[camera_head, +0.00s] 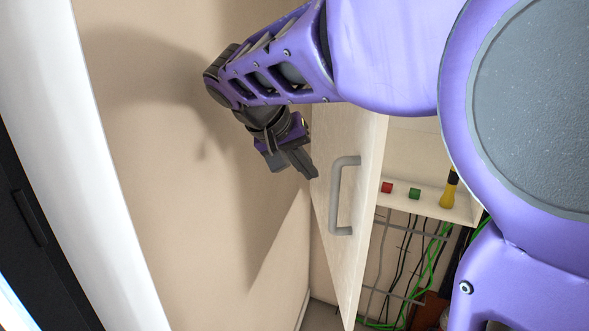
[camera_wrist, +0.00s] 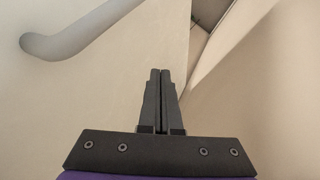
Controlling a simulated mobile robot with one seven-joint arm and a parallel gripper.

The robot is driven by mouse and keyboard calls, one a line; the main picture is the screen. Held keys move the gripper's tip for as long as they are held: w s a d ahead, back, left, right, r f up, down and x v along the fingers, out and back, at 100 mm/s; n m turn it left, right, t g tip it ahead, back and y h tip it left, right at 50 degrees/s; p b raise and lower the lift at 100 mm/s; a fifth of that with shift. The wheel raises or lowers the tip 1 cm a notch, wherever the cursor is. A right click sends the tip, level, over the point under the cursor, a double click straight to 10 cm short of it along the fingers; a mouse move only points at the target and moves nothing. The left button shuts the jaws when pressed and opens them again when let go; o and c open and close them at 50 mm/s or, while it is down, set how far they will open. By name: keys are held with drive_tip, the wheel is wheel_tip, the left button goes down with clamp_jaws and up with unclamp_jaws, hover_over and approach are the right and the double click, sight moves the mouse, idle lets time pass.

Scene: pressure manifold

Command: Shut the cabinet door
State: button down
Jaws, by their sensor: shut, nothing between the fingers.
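The cabinet door (camera_head: 350,265) is pale and stands open, swung out to the left of the cabinet. Its grey bar handle (camera_head: 336,200) is on the face turned toward the left wall. My gripper (camera_head: 312,175) is at the left of the door, close to its upper part and near the handle. In the wrist view my gripper (camera_wrist: 160,72) is shut and empty, with its fingers in front of the door face (camera_wrist: 135,60). The handle (camera_wrist: 70,38) shows there at the upper left, apart from the fingers. I cannot tell whether the fingertips touch the door.
The open cabinet has a shelf (camera_head: 425,203) with a red block (camera_head: 387,187), a green block (camera_head: 414,193) and a yellow-handled tool (camera_head: 448,190). Below are green and black cables (camera_head: 432,262). A beige wall (camera_head: 180,190) stands close to the left of my gripper.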

drive_tip(key=x, duration=1)
drive_tip(key=shift+r, duration=0.1)
